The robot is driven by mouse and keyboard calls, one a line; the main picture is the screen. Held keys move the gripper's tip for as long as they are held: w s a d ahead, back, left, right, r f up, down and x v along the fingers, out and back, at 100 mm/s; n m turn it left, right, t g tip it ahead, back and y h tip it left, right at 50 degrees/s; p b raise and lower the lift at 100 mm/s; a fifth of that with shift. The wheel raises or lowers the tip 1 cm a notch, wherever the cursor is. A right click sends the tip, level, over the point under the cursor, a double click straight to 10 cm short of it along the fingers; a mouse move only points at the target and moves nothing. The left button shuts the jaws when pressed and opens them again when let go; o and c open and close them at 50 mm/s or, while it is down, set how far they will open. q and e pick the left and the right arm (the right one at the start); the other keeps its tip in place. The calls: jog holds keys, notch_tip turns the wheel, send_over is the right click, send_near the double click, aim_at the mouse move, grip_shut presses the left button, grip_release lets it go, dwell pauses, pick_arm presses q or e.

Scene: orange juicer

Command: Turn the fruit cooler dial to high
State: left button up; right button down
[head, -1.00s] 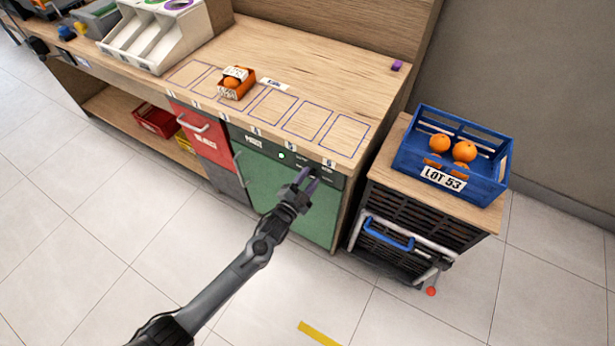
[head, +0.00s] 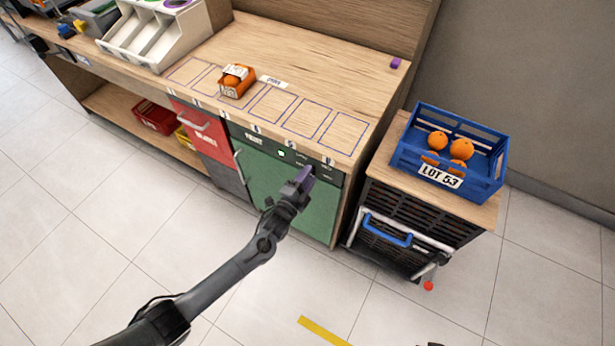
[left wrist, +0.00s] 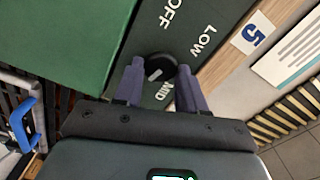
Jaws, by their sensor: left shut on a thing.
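The fruit cooler is the green-fronted unit (head: 290,195) under the counter, with a dark control strip along its top. Its round black dial (left wrist: 160,67) shows in the left wrist view on a dark panel marked OFF, LOW and MID. My left gripper (head: 304,177) is at the right part of that strip. In the left wrist view its purple fingers (left wrist: 160,82) stand on either side of the dial, shut on it. The dial's exact setting cannot be told.
A blue crate of oranges (head: 481,190) stands on a cart to the right of the cooler. A red-fronted unit (head: 204,134) is to the left. A small orange box with fruit (head: 237,90) sits on the counter.

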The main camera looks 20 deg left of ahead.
pick_arm(q)
jog(key=o, duration=1)
jog(key=shift+s, duration=0.15)
jog(key=s+a+p, duration=0.1)
jog(key=s+p, duration=0.1)
jog(key=s, duration=0.8)
jog(key=shift+s+a+p, duration=0.25)
jog(key=shift+a+p, duration=0.05)
